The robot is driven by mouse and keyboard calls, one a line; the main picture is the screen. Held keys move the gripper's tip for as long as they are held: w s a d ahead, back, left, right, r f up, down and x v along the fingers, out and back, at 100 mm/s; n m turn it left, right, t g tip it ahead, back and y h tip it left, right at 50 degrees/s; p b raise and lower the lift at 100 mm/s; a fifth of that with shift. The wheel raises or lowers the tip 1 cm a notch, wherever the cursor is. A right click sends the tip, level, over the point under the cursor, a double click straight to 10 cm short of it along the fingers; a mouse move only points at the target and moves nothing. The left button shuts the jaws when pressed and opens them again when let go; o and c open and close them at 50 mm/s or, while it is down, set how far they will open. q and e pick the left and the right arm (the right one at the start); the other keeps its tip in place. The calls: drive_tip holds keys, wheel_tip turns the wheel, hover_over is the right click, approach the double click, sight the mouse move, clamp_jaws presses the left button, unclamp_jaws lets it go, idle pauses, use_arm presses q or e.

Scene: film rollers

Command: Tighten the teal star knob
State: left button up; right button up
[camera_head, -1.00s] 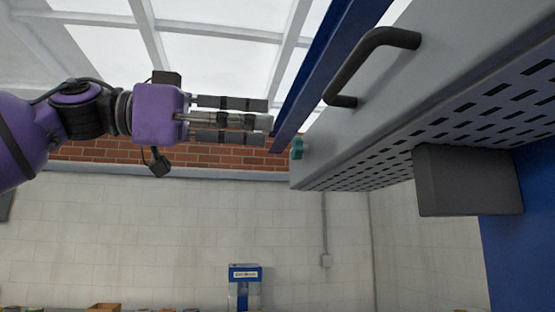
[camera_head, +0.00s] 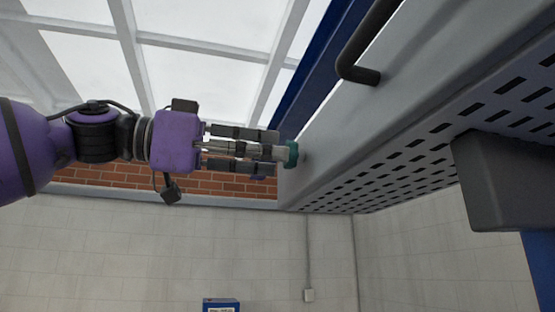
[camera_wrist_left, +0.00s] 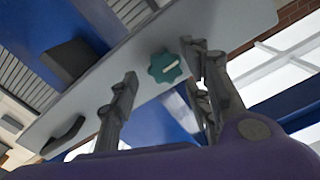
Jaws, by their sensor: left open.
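The teal star knob (camera_head: 291,154) sits on the edge of the grey panel (camera_head: 330,150) in the head view. In the left wrist view the knob (camera_wrist_left: 165,67) faces the camera, with a pale bar mark across its front. My left gripper (camera_head: 277,153) is purple with dark fingers and points right at the knob. Its fingertips are very close to the knob; I cannot tell whether they touch it. In the left wrist view the open fingers (camera_wrist_left: 162,62) stand on either side of the knob. My right gripper is not in view.
A dark bar handle (camera_head: 362,55) stands out from the panel above the knob. A blue beam (camera_head: 320,60) runs along the panel's edge. A dark grey block (camera_head: 505,180) juts out below the slotted underside. The space under the gripper is clear to the white wall.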

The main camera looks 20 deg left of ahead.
use_arm(q)
drive_tip(key=shift+x, duration=0.95)
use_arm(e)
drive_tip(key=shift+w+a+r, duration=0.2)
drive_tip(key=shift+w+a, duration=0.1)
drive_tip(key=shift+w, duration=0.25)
use_arm(q)
drive_tip(key=c, duration=1)
drive_tip(key=shift+c, duration=0.2)
